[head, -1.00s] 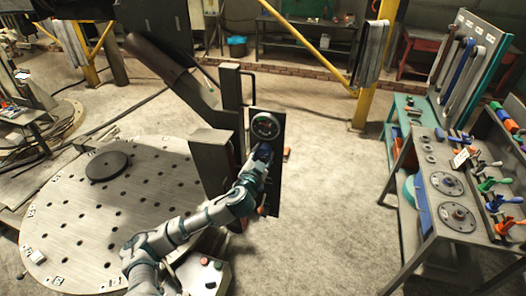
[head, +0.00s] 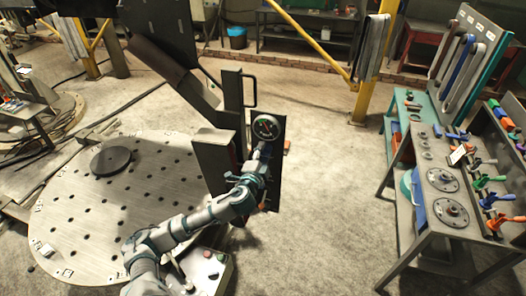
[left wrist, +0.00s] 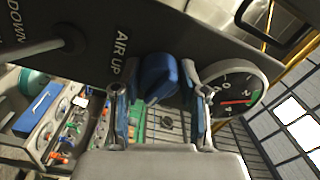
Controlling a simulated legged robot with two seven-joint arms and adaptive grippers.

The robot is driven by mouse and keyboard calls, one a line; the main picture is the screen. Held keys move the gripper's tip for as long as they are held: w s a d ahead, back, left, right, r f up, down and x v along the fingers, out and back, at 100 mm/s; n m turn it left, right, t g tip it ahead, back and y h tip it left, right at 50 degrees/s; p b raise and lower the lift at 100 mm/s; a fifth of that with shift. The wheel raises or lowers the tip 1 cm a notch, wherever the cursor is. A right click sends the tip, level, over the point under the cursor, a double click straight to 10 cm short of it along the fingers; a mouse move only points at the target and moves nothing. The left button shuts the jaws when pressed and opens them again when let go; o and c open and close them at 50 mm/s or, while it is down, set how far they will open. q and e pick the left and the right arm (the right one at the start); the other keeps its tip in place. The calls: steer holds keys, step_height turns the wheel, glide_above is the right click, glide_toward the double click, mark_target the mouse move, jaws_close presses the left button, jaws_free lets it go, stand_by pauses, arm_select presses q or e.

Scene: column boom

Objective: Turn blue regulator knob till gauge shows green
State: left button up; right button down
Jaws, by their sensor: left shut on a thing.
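The blue regulator knob (left wrist: 158,76) sits on a dark panel (left wrist: 95,50) beside the words AIR UP. My left gripper (left wrist: 160,90) is shut on the knob, with one finger on each side of it. In the head view my left gripper (head: 262,152) is at the panel just below the gauge and hides most of the knob. The round gauge (left wrist: 232,86) is right of the knob in the left wrist view. It has a red needle and a small green band near its right edge. The gauge (head: 265,127) is small in the head view. My right gripper is out of view.
A lever (left wrist: 40,47) is on the same panel, left of the knob. A round perforated table (head: 85,215) is at the left. A workbench (head: 440,215) with clamps and flanges stands at the right. Bare floor lies between the panel and the bench.

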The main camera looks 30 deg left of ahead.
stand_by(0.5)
arm_select(q)
steer(key=o, duration=1.1)
steer(key=shift+w+f, duration=0.1)
steer(key=shift+o, duration=0.2)
